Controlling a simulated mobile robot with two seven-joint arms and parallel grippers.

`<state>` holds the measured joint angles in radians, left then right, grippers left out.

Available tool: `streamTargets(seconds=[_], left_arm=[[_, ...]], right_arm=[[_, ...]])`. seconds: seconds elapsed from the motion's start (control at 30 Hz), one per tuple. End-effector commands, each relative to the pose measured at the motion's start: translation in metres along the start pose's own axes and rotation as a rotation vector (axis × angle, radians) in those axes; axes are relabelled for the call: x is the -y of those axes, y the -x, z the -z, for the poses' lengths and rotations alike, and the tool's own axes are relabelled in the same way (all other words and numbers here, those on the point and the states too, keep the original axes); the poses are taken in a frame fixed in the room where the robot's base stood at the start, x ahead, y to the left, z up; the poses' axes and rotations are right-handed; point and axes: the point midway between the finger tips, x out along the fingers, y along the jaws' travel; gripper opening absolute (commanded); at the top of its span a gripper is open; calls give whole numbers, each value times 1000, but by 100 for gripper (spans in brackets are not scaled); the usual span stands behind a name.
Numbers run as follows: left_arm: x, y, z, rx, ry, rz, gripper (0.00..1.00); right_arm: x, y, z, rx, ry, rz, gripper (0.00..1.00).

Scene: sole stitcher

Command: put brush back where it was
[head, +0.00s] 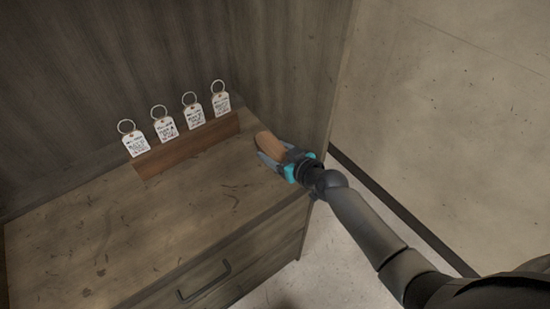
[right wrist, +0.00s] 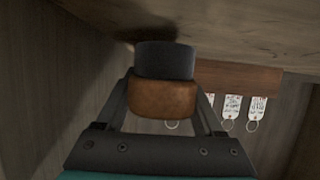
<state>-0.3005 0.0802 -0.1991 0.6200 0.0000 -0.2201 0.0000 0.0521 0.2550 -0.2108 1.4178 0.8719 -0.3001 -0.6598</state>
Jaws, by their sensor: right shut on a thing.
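The brush (head: 269,142) shows as a brown wooden block between the fingers of my right gripper (head: 270,155), at the right end of the wooden counter top (head: 120,230). In the right wrist view the brush (right wrist: 163,98) has a brown body and a dark part, and the dark part is close to the counter surface. I cannot tell whether it touches. My right gripper (right wrist: 160,105) is shut on the brush, with one finger on each side. My left gripper is in neither view.
A low wooden rack (head: 185,145) along the back holds several white tags with rings, one being the rightmost tag (head: 221,103). A wooden side panel (head: 310,70) stands close right of the brush. The front and left of the counter are clear. A drawer handle (head: 204,282) is on the front.

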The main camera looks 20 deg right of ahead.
Motion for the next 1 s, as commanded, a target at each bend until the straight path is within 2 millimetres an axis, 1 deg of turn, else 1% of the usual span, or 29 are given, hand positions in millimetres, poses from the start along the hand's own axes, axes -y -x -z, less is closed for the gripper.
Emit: streamTargets(seconds=[0.03, 0.1, 0.37, 0.5, 0.53, 0.7, 0.8, 1.0], left_arm=[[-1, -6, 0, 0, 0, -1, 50], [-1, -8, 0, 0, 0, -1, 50], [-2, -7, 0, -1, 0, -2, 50], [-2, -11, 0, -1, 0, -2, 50], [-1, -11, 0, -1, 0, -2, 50], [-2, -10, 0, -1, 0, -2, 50], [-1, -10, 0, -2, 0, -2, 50], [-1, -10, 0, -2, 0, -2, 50]], right_arm=[[0, -4, -7, -1, 2, -1, 8], [-1, -5, -10, -2, 1, -1, 8], [-1, -5, -9, -3, 1, -1, 8], [-1, -6, -13, -3, 2, -1, 8], [0, -6, -14, -1, 2, -1, 70], [0, -6, -13, -1, 1, -1, 90], [0, -6, -13, -1, 1, -1, 99], [0, -6, -13, -1, 1, -1, 99]])
